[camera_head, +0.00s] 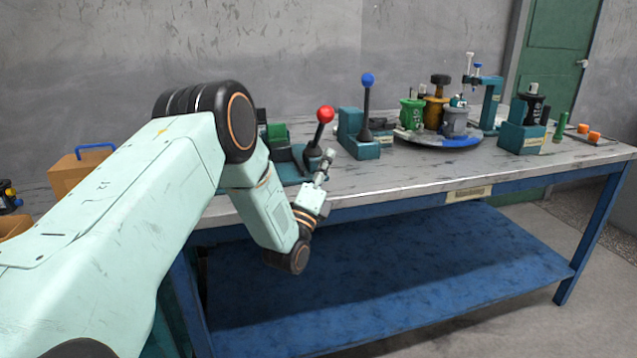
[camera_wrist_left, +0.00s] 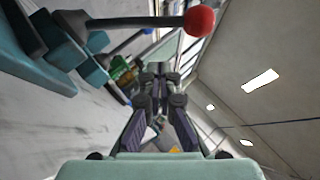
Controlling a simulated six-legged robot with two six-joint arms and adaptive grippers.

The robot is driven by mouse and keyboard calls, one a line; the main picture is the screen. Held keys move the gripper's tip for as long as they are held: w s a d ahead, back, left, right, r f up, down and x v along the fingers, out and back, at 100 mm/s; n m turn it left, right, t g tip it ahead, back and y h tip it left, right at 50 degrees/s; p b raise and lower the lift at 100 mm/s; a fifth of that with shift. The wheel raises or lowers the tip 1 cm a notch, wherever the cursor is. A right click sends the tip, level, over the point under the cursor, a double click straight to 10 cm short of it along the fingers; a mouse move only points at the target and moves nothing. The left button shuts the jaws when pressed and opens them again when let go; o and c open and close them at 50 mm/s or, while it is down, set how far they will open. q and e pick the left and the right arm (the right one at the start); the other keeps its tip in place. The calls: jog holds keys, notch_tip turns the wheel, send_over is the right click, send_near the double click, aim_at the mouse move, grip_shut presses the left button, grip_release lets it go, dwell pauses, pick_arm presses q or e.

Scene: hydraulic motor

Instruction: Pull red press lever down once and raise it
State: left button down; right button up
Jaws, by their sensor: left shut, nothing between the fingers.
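The red press lever is a dark rod with a red ball knob (camera_head: 325,114) on a teal base at the front middle of the bench. It stands up, leaning a little right. My left gripper (camera_head: 328,158) is shut and empty, just in front of the lever's lower part in the head view. In the left wrist view the red knob (camera_wrist_left: 199,21) is at the top, apart from the closed fingers (camera_wrist_left: 158,70). Part of the lever's base is hidden behind my left arm. My right gripper is not in view.
A blue-knobbed lever (camera_head: 367,80) stands right of the red one. A round tray (camera_head: 409,136) with several coloured canisters is farther right. An orange box (camera_head: 80,172) with a blue handle sits at the left. The front bench surface right of my gripper is clear.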

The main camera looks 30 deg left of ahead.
aim_at(322, 128)
pick_arm(q)
jog(key=w+a+r, duration=0.1)
jog(key=a+r, duration=0.1)
jog(key=r, duration=0.1)
jog(key=shift+w+a+r+b, duration=0.1)
jog(key=shift+w+a+b, duration=0.25)
jog(key=shift+w+b, duration=0.05)
jog(key=shift+a, duration=0.1)
jog(key=shift+w+a+r+n+g+y+p, duration=0.15)
jog(key=shift+r+n+g+p, duration=0.25)
jog(key=shift+p, duration=0.6)
jog(key=shift+w+a+r+n+g+y+p, duration=0.15)
jog(key=shift+r+n+g+p, duration=0.25)
jog(key=shift+p, duration=0.55)
jog(key=w+a+r+n+g+y+p, duration=0.1)
jog(key=w+a+r+n+g+p, duration=0.2)
jog(key=p, duration=1)
jog(key=shift+w+a+r+n+g+p, duration=0.35)
jog(key=shift+a+r+n+g, duration=0.2)
jog(key=shift+a+n+g, duration=0.3)
